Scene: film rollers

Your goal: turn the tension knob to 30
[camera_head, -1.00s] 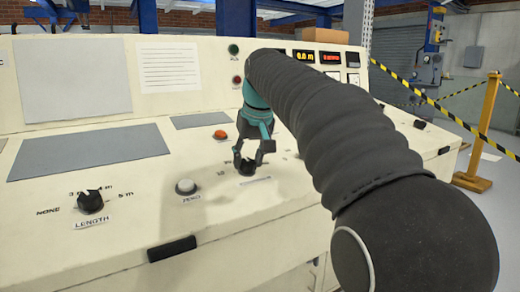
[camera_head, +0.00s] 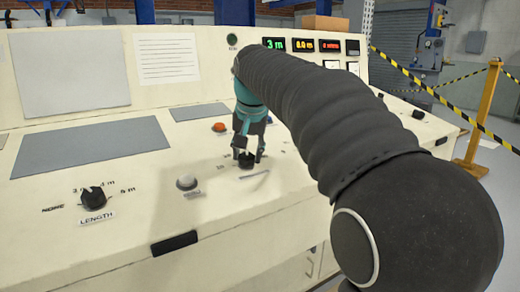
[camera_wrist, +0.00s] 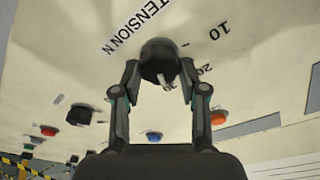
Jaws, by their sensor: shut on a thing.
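The tension knob (camera_wrist: 160,58) is a round black dial on the cream panel, with the label TENSION N (camera_wrist: 137,27) beside it in the wrist view. My gripper (camera_wrist: 159,75) is shut on the knob, with one finger on each side. In the head view my gripper (camera_head: 247,154) points down over the knob (camera_head: 245,162), partly hiding it and its scale.
The length knob (camera_head: 92,198) and a whitish button (camera_head: 187,183) sit to the left on the panel. An orange button (camera_head: 219,127) is close behind my gripper. Lit displays (camera_head: 303,45) line the upright back panel. Yellow-black tape hangs on a post (camera_head: 483,115) at the right.

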